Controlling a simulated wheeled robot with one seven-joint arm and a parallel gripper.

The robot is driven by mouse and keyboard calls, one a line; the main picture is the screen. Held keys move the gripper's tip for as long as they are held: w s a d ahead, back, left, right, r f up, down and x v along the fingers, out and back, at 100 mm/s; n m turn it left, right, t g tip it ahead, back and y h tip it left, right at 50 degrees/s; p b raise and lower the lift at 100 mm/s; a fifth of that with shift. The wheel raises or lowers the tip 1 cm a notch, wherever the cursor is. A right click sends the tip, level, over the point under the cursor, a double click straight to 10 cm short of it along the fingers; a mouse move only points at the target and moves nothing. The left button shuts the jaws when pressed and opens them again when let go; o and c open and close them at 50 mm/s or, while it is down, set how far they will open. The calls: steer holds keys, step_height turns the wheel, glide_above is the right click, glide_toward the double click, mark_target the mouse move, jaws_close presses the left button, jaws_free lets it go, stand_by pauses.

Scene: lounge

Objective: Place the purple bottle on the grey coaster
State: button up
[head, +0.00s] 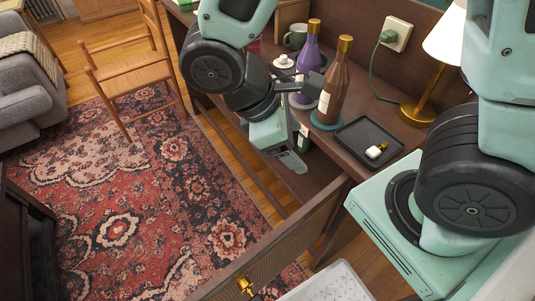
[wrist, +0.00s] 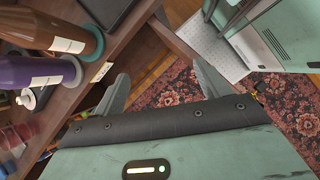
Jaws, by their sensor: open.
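The purple bottle (head: 309,54), with a gold cap, stands upright on the dark wooden table, partly hidden by my arm. It also shows at the left of the wrist view (wrist: 38,73). A pale grey rim, seemingly the grey coaster (head: 306,104), shows at its foot; most of it is hidden. A brown bottle (head: 334,88) stands just right of it on a teal coaster (head: 326,123).
A dark tray (head: 355,137) holding a small pale item lies right of the bottles. A lamp (head: 440,60) and a plugged-in cord are at the right. A chair (head: 130,68) stands left.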

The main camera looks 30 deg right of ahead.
steer(key=s+a+r+m+t+y, duration=0.2)
steer(key=s+a+r+m+y, duration=0.1)
steer(key=a+y, duration=0.3)
steer(key=shift+s+a+r+m, duration=0.4)
steer(key=shift+s+a+m, duration=0.3)
steer(key=shift+a, duration=0.2)
